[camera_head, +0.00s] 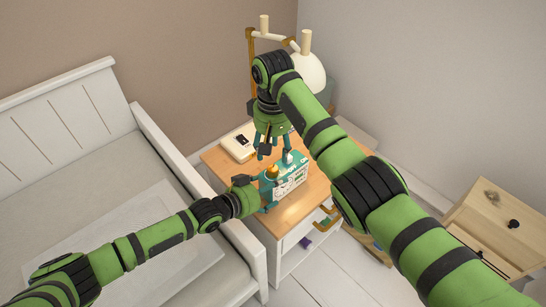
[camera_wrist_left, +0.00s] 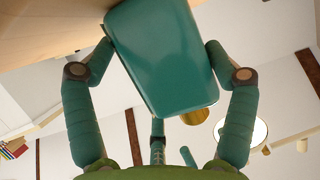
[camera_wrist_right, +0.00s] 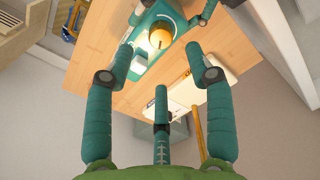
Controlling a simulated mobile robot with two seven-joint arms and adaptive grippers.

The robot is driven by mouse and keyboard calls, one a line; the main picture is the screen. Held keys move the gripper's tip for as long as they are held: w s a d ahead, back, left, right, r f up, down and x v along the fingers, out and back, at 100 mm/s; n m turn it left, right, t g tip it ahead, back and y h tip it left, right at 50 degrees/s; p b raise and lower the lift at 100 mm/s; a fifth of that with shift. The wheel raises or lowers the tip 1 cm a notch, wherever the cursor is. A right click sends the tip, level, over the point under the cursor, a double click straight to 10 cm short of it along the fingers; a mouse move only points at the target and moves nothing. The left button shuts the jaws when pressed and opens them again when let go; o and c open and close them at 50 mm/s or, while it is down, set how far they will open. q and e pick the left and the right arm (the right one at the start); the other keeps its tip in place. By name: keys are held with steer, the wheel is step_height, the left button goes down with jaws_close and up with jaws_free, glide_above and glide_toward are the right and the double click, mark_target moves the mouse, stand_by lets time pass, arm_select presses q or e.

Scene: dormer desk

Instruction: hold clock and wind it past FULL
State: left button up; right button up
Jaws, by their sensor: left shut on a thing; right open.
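The clock (camera_head: 292,179) is a teal box with a pale printed face, standing on the wooden nightstand. In the left wrist view the clock's smooth teal side (camera_wrist_left: 163,55) fills the space between the fingers. My right gripper (camera_head: 276,157) is open and empty, pointing down just above the clock's top near the knob. The face's print is too small to read.
A white book-like thing with a dark patch (camera_head: 239,144) lies at the back left of the nightstand (camera_head: 226,165). A lamp (camera_head: 309,72) stands behind my right arm. A white bed (camera_head: 150,125) is left. A wooden cabinet (camera_head: 490,215) stands at right.

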mark_target(273, 168)
steer(key=shift+r, duration=0.55)
steer(key=shift+c, duration=1.3)
steer(key=shift+r+n, duration=0.35)
steer(key=shift+n, duration=0.55)
step_height(273, 168, down, 9)
steer(key=n, duration=1.1)
steer(key=shift+n, duration=0.3)
